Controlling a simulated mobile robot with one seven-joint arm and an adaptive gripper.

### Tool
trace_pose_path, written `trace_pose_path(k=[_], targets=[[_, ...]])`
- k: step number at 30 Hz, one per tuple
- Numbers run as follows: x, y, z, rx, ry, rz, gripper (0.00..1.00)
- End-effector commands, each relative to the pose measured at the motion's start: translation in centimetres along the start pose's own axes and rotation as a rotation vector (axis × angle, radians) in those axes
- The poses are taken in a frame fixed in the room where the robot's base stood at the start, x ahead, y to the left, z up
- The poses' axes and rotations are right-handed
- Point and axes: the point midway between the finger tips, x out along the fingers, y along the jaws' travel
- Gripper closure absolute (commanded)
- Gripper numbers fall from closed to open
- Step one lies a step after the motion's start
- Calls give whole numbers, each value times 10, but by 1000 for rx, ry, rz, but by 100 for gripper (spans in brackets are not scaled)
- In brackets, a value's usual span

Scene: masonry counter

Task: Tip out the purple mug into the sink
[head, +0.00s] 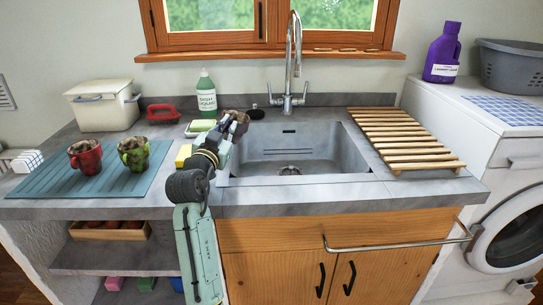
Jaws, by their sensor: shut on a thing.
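My gripper (233,124) is raised at the left edge of the sink (335,150). It is shut on a mug that I take to be the purple mug (237,116). Only a brownish upper part of the mug shows; my gripper and wrist hide most of it, so its tilt is hard to tell. The sink basin looks empty, with a round drain at its bottom. A red mug (85,158) and a green mug (134,153) with brown contents stand upright on a blue-grey mat (60,183) at the left.
A tall faucet (293,60) stands behind the basin. A white bin (103,106) stands at the back left.

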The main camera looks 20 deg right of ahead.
Motion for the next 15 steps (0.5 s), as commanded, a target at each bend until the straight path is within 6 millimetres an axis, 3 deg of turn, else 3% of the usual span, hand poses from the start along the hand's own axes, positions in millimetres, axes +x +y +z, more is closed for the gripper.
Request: trace_pose_path(k=[15], targets=[[1,30,-9,259,2,27,100]])
